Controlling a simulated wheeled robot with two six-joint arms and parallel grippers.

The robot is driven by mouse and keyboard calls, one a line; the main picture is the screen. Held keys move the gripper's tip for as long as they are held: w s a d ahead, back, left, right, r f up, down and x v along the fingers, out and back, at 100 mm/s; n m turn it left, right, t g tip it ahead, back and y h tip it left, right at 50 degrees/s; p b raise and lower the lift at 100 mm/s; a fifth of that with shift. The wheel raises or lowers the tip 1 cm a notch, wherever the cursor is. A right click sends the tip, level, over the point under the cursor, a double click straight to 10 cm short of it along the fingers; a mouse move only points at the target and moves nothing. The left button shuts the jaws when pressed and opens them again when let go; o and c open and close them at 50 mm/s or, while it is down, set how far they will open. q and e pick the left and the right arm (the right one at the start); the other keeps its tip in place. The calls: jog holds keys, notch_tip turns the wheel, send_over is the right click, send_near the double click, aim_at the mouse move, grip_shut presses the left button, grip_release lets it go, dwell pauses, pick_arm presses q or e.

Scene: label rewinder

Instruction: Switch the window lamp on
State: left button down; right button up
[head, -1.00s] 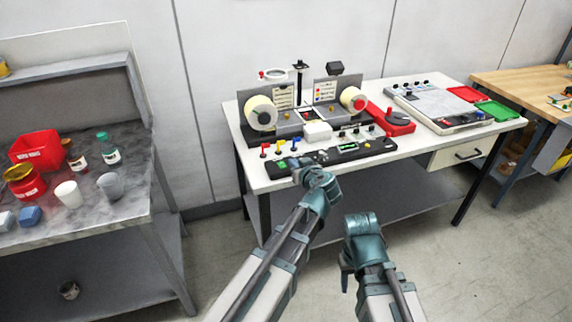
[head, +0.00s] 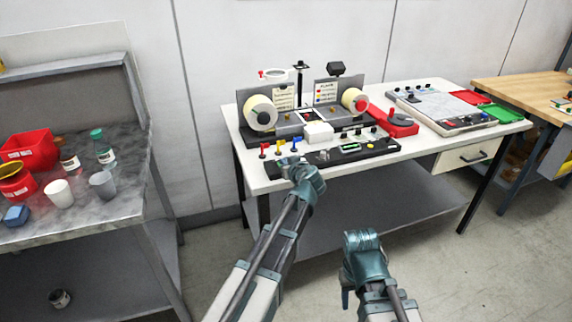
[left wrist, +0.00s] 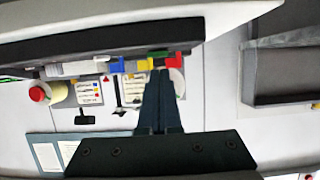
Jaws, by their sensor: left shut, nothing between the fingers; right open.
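The label rewinder (head: 300,128) stands on the white bench, with a cream label roll (head: 260,113) on its left and another on its right. A black control panel (head: 350,153) lies along its front. Red (head: 263,150), yellow (head: 280,146) and blue (head: 294,143) levers stand at the panel's left end. I cannot tell which part is the window lamp or its switch. My left gripper (head: 285,163) is shut and empty at the panel's front left; its fingers (left wrist: 160,75) point toward coloured parts in the left wrist view. My right gripper (head: 345,295) is open, away from the bench.
A red rotary unit (head: 400,124) and a grey tray station (head: 445,107) stand farther right on the bench. A grey table (head: 110,205) with cups, bottles and a red bin (head: 30,148) is at the left. Clear floor lies right of my arms.

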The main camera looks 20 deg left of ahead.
pick_arm(q)
jog(key=shift+f, duration=0.45)
jog(key=shift+s+d+f+b, duration=0.15)
jog(key=shift+f+b, duration=0.55)
jog(key=shift+b, duration=0.2)
jog(key=shift+r+p, duration=0.3)
jog(key=shift+r, duration=0.1)
jog(key=shift+r+p, duration=0.7)
jog(key=shift+p, duration=0.15)
